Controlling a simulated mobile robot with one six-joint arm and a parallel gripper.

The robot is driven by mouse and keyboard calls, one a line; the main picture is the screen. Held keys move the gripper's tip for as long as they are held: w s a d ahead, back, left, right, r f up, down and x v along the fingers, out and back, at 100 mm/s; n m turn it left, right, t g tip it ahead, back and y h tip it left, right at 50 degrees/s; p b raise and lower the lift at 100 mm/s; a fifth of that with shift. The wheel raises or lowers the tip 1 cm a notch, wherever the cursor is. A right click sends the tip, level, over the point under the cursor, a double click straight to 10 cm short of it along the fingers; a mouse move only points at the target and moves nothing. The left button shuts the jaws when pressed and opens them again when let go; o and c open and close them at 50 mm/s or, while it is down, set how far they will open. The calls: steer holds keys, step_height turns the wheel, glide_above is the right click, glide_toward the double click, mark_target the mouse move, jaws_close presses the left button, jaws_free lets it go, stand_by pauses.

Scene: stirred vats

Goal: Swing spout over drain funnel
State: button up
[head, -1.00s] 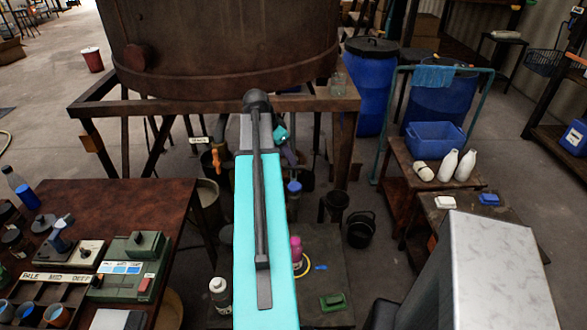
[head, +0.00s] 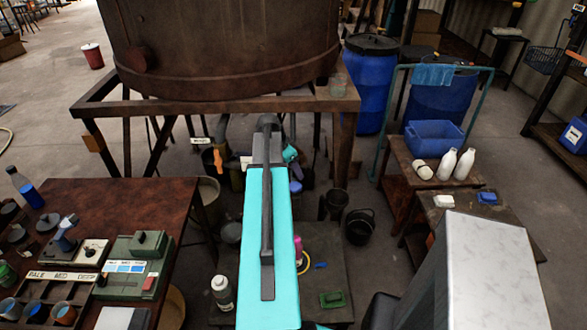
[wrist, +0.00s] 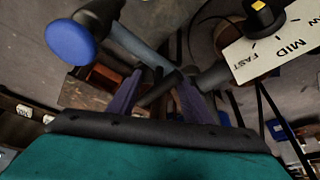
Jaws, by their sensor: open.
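My gripper (wrist: 160,92) is open, with two purple fingers in the wrist view. A dark bar shows between or behind the fingertips; I cannot tell if they touch it. A blue round knob (wrist: 70,41) on a grey bar lies to their upper left. A small blue knob (head: 296,187) also shows in the head view just right of my arm, where my gripper is mostly hidden. I cannot tell for certain which part is the spout. A dark flared vessel (head: 336,202), possibly the drain funnel, stands right of my arm below the vat (head: 220,50).
A speed plate (wrist: 280,45) with a black and yellow dial is at the wrist view's upper right. The vat stands on a brown frame (head: 347,100). A black bucket (head: 359,227) stands right of the flared vessel. A cluttered bench (head: 110,205) is at left.

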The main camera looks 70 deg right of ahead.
steer(key=shift+f, duration=0.2)
steer(key=shift+c, duration=0.4)
jaws_close()
steer(key=shift+s+d, duration=0.1)
steer(key=shift+w, duration=0.2)
